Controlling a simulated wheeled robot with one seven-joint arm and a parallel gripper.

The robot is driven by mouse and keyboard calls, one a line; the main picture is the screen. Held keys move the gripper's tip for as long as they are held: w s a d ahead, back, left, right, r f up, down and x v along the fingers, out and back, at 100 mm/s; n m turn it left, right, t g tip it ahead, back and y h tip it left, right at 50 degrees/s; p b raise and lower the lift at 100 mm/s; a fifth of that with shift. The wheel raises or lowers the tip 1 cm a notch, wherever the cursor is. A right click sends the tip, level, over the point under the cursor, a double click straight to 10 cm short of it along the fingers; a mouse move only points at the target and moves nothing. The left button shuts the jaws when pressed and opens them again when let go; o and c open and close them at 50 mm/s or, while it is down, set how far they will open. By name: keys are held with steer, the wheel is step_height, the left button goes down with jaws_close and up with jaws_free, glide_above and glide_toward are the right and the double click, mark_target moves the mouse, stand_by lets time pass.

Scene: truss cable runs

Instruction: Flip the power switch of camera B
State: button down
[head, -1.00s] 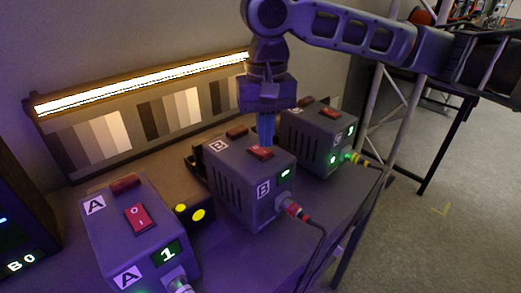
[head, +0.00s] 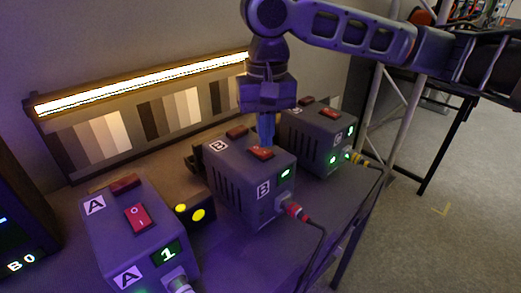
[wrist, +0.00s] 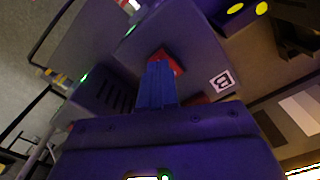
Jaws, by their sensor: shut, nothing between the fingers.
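Camera B (head: 238,181) is the middle grey box, marked B on its top and front, with a lit green display and a red-ringed cable plug at its front. Its red power switch (head: 261,153) sits on the top; it also shows in the wrist view (wrist: 174,63). A second red piece (head: 237,132) is at the back of the top. My gripper (head: 267,141) points down with its blue fingers shut and empty. The fingertips are at the switch, partly covering it in the wrist view; whether they touch it I cannot tell.
Camera A (head: 113,217) stands front left and camera C (head: 305,135) back right, each with a red switch. A lit bar and grey-scale chart (head: 110,125) stand behind. A cable (head: 318,246) hangs from B's plug. A truss leg (head: 400,125) is at right.

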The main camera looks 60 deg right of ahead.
mark_target(265, 152)
steer(key=shift+f+b, duration=0.5)
steer(key=shift+f, duration=0.45)
stand_by(0.7)
step_height(265, 152, up, 7)
steer(key=p, duration=0.7)
steer(key=shift+r, duration=0.1)
stand_by(0.6)
